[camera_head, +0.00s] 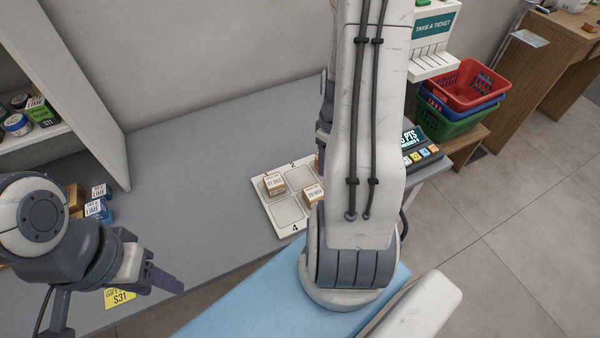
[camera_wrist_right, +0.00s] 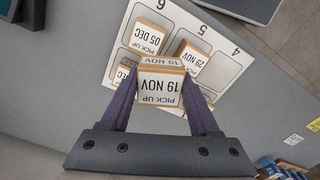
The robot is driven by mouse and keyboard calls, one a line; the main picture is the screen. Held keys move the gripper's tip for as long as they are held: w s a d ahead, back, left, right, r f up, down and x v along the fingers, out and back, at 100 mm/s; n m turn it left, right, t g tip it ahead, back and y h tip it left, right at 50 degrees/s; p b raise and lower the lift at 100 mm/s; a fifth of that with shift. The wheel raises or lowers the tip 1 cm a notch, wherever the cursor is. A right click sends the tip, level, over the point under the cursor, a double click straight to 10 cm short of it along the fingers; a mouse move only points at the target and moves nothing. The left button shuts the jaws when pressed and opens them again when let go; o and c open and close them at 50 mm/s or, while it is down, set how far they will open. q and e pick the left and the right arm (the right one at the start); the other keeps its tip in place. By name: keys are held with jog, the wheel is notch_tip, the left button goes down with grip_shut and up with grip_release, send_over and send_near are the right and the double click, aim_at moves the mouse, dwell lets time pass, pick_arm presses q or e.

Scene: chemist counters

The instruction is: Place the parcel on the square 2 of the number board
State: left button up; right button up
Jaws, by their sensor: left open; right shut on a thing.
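My right gripper (camera_wrist_right: 158,95) is shut on a parcel (camera_wrist_right: 160,88), a small tan box with a white label reading "PICK UP 19 NOV". The head view hides this parcel behind my right arm. The white number board (camera_head: 262,201) lies on the grey counter; its printed 2 and 4 show in the head view, and the square by the 2 looks bare there. In the wrist view the board (camera_wrist_right: 243,62) shows 4, 5 and 6 beyond the held parcel, which hides some of the near squares. My left gripper (camera_head: 160,272) is open and empty at the counter's front left.
A keypad till (camera_head: 421,154) stands right. Boxes (camera_head: 97,208) lie left. The middle counter is clear.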

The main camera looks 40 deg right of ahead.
jog(key=p, duration=0.1)
send_over(301, 177)
notch_tip(301, 177, down, 5)
jog(key=shift+s+r, duration=0.15)
jog(key=shift+r, duration=0.05)
jog(key=shift+a+f, duration=0.1)
jog(key=shift+f, duration=0.1)
notch_tip(301, 177, down, 3)
jog(key=shift+f+p, duration=0.1)
jog(key=shift+p, duration=0.4)
jog(key=shift+f, duration=0.35)
jog(key=shift+f, duration=0.1)
jog(key=o, duration=1.4)
jog(key=shift+o, duration=0.2)
